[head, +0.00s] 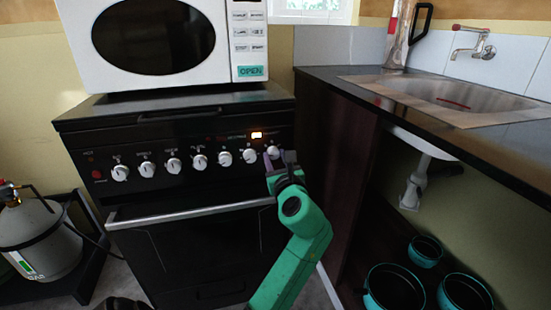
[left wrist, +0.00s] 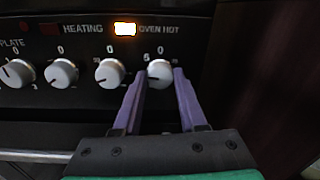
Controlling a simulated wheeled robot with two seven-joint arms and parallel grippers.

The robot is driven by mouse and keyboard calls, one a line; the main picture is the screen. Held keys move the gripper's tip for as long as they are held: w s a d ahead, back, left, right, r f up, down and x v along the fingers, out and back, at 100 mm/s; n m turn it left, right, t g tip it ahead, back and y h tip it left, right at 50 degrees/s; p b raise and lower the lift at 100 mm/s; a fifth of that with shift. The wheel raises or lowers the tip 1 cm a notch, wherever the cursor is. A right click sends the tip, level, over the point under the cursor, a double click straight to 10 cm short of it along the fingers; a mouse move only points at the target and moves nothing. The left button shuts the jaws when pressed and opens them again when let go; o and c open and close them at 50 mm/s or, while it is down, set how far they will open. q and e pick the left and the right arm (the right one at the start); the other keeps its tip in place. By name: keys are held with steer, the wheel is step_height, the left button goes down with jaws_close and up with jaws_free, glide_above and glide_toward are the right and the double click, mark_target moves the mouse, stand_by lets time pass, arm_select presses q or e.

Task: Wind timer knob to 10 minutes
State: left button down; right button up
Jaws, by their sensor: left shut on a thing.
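The timer knob appears to be the rightmost white knob (head: 273,151) on the black stove's front panel. In the left wrist view this knob (left wrist: 159,70) has a "0" above it and a dark mark toward its left side. My left gripper (head: 279,158) reaches up to it from below. In the left wrist view the two purple fingers (left wrist: 158,80) stand one on each side of the knob, shut on it. The fingers hide parts of its sides and the nearby scale. My right gripper is not in view.
Several other white knobs (head: 200,162) line the panel to the left, one close beside the left finger. An orange lamp (left wrist: 125,29) glows by "OVEN HOT". The oven handle (head: 190,213) runs below. A microwave (head: 250,50) stands on top. A dark cabinet side (head: 335,150) stands at right.

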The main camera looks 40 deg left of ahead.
arm_select(q)
steer(key=shift+f, duration=0.1)
stand_by(0.5)
steer(key=shift+c, duration=2.4)
jaws_free()
steer(key=p+v, duration=0.2)
steer(key=v, duration=1.2)
steer(key=shift+s+d, duration=0.2)
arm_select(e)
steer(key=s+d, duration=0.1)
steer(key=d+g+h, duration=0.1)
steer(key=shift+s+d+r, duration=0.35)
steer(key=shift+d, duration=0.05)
